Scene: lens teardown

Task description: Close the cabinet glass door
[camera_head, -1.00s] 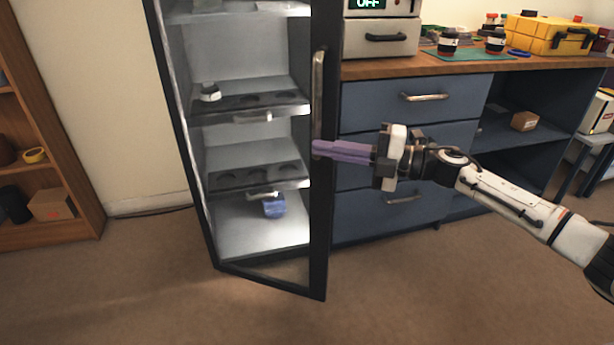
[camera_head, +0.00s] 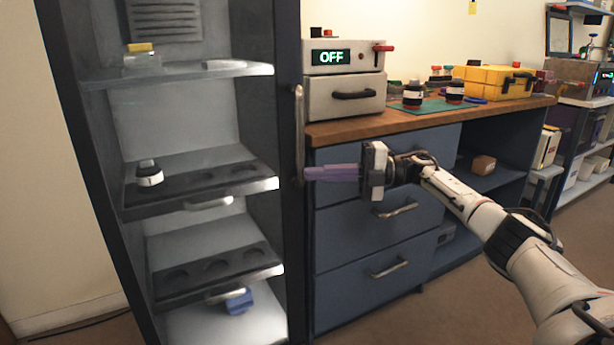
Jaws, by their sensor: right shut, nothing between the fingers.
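The tall cabinet's glass door has a dark frame (camera_head: 289,220) and a long vertical metal handle (camera_head: 299,135) on its right side. Shelves and trays show through the door area. How far the door stands from the cabinet body is hard to tell. My right gripper (camera_head: 308,174) comes in from the right, with its purple fingers together and empty. Its fingertips are at the right edge of the door frame, beside the lower end of the handle. I cannot tell whether they touch. The door's bottom edge is out of frame. My left gripper is not in view.
A blue drawer unit (camera_head: 350,270) with a wooden top (camera_head: 400,128) stands right of the cabinet, behind my right arm. On it are a device reading OFF (camera_head: 342,57) and a yellow case (camera_head: 490,82). Inside the cabinet are a small lens part (camera_head: 149,174) and a blue item (camera_head: 239,301).

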